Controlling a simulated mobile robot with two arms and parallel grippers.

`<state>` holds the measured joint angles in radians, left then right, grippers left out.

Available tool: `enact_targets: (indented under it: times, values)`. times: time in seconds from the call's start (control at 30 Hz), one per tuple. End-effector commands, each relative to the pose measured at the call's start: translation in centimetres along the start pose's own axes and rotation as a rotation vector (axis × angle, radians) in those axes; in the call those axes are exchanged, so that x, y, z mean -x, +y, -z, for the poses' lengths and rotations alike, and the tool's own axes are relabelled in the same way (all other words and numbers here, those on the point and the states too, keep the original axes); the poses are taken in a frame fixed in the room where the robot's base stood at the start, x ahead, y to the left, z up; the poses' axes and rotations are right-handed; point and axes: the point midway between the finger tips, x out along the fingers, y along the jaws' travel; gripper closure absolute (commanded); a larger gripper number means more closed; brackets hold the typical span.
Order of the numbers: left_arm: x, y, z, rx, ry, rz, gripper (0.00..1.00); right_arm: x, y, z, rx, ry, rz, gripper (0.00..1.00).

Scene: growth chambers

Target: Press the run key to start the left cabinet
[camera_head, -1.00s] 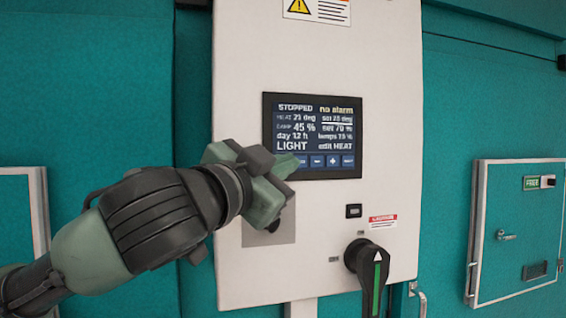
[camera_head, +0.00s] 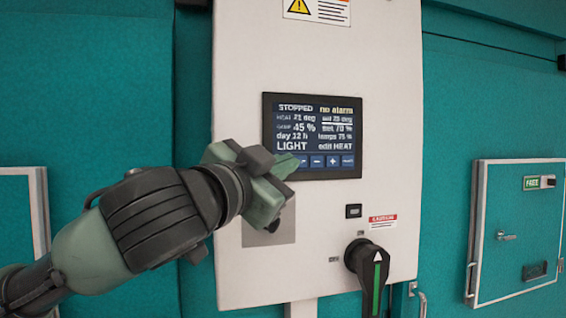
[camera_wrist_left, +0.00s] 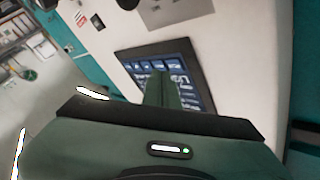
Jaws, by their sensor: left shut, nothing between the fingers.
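The white control panel (camera_head: 390,110) carries a dark display (camera_head: 313,130) that reads STOPPED, no alarm, LIGHT and edit HEAT. A row of blue keys (camera_head: 332,161) runs along the display's bottom edge. My left gripper (camera_head: 290,166) is shut and empty, its tips at the lower left of the display, covering the leftmost key or keys. In the left wrist view the shut fingers (camera_wrist_left: 163,86) lie over the key side of the tilted display (camera_wrist_left: 203,62). I cannot tell whether the tips touch it. My right gripper is not in view.
Below the display are a small black switch (camera_head: 354,211), a red-and-white label (camera_head: 383,221) and a black rotary handle (camera_head: 371,268) that sticks out. A teal wall stands behind. A hatch marked FREE (camera_head: 517,230) is at the right, a warning label (camera_head: 318,10) at the top.

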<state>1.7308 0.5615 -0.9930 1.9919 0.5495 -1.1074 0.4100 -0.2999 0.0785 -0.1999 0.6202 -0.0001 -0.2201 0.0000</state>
Motion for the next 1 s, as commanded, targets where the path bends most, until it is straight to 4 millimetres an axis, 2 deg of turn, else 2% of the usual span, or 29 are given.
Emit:
enact_targets:
  times: [1.0]
  values:
    - [-0.85, -0.6, -0.59, 0.0, 0.0, 0.0, 1.0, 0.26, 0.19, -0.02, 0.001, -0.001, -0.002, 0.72]
